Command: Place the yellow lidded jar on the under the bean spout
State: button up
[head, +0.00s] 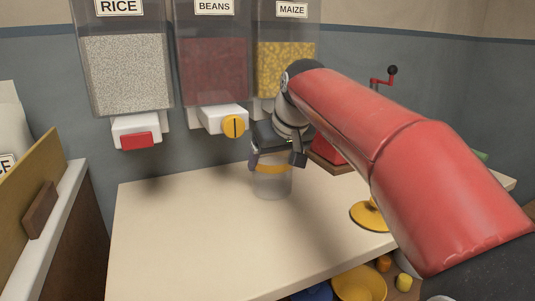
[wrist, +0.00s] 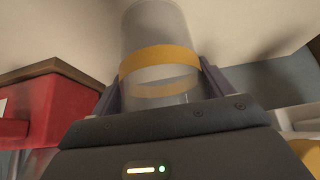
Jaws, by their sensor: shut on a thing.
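My gripper (head: 275,160) is shut on a clear jar (head: 272,184) with a yellow band. The jar is upright, low over the counter; I cannot tell if its base touches. In the wrist view the jar (wrist: 155,27) sits between both fingers of my gripper (wrist: 160,85), which clasp it near the yellow band. The jar shows no lid. A yellow disc (head: 368,216), perhaps a lid, lies on the counter to the right, partly hidden by my arm. The BEANS dispenser (head: 213,70) hangs on the wall; its white spout (head: 216,117) with a yellow knob is up and left of the jar.
RICE (head: 125,75) and MAIZE (head: 287,65) dispensers flank BEANS. A red grinder with a crank (head: 384,80) stands behind my arm. The counter (head: 180,230) is clear on the left and front. A yellow bowl (head: 358,285) is below the counter edge.

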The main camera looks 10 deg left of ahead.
jog(key=shift+w+a+f+b, duration=0.25)
jog(key=shift+w+f+b, duration=0.1)
jog(key=shift+b, duration=0.1)
jog(key=shift+s+d+r, duration=0.15)
jog(key=shift+s, duration=0.05)
jog(key=shift+f, duration=0.2)
jog(key=o, duration=1.3)
jog(key=shift+c, duration=0.2)
jog(key=shift+r, duration=0.1)
